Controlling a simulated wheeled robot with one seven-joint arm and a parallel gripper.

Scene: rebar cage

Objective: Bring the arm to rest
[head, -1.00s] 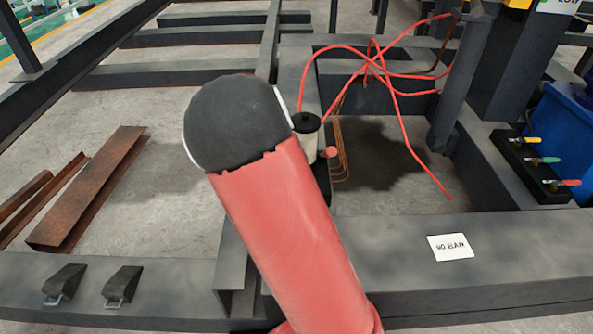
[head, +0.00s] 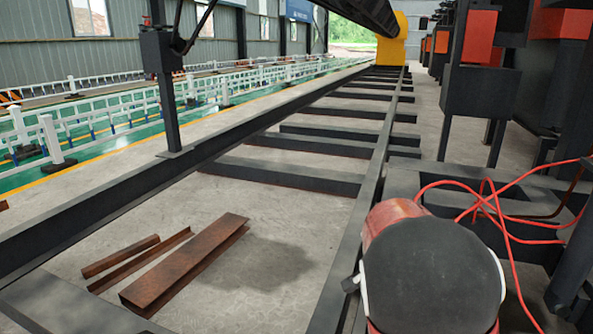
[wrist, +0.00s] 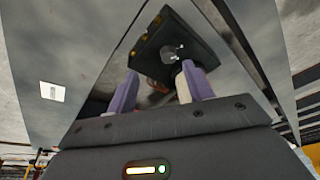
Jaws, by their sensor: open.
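My gripper (wrist: 160,75) shows in the wrist view, with its two purple-and-pale fingers apart and nothing clearly held between them. Beyond the fingertips is a dark block (wrist: 172,40) with small orange marks along one edge; I cannot tell what it is or how far off. In the head view my arm shows only as a red link with a dark rounded cap at the lower right. My gripper is hidden in that view.
Red hoses (head: 500,212) loop close to the right of my arm. A long dark steel frame (head: 310,180) runs away ahead. Rusty steel pieces (head: 190,262) lie on the floor inside it. A dark post (head: 165,90) stands at left. A white label (wrist: 52,91) lies on a grey surface.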

